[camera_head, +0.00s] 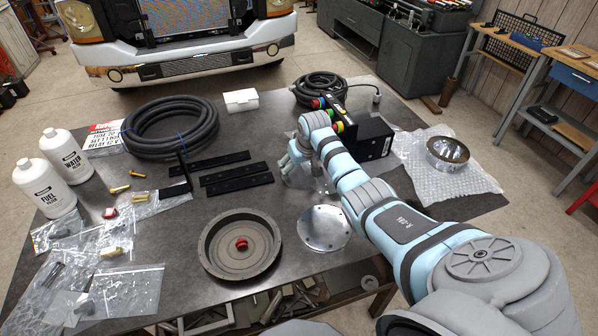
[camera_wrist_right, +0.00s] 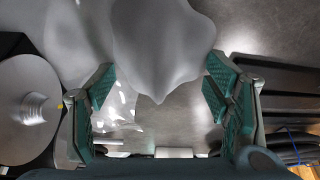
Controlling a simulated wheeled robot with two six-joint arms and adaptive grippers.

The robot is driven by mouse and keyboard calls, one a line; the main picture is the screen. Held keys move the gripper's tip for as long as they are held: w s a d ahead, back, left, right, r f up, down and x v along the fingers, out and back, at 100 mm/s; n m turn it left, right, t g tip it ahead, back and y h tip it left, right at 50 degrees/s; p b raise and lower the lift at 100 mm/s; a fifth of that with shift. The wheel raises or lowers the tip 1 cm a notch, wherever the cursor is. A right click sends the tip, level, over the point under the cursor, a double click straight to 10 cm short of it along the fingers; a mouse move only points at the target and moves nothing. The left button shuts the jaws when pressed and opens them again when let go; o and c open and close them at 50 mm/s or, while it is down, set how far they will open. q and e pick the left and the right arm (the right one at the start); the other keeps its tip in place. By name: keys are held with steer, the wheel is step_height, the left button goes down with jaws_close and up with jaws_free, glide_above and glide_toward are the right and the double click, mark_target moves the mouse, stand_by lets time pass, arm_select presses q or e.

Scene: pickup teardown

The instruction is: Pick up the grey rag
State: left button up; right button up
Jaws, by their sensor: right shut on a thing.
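The grey rag (camera_wrist_right: 162,45) shows in the right wrist view as a smooth, draped grey cloth with a pointed lower edge, between and beyond the fingers. My right gripper (camera_wrist_right: 160,100) is shut on the rag, with its green-padded fingers on either side of it. In the head view my right gripper (camera_head: 301,158) is over the middle of the dark table, by the black bars, and its wrist and fingers hide most of the rag. My left gripper is not in view.
On the dark table (camera_head: 330,285), a round pan (camera_head: 222,262) and a silver disc (camera_head: 324,228) lie in front. A black box (camera_head: 372,132) with coloured knobs stands right of the gripper. A coiled hose (camera_head: 170,125) and black bars (camera_head: 235,183) lie left.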

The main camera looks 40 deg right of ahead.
step_height(320, 180, up, 20)
steer(key=shift+f+p, duration=0.1)
steer(key=shift+p, duration=0.4)
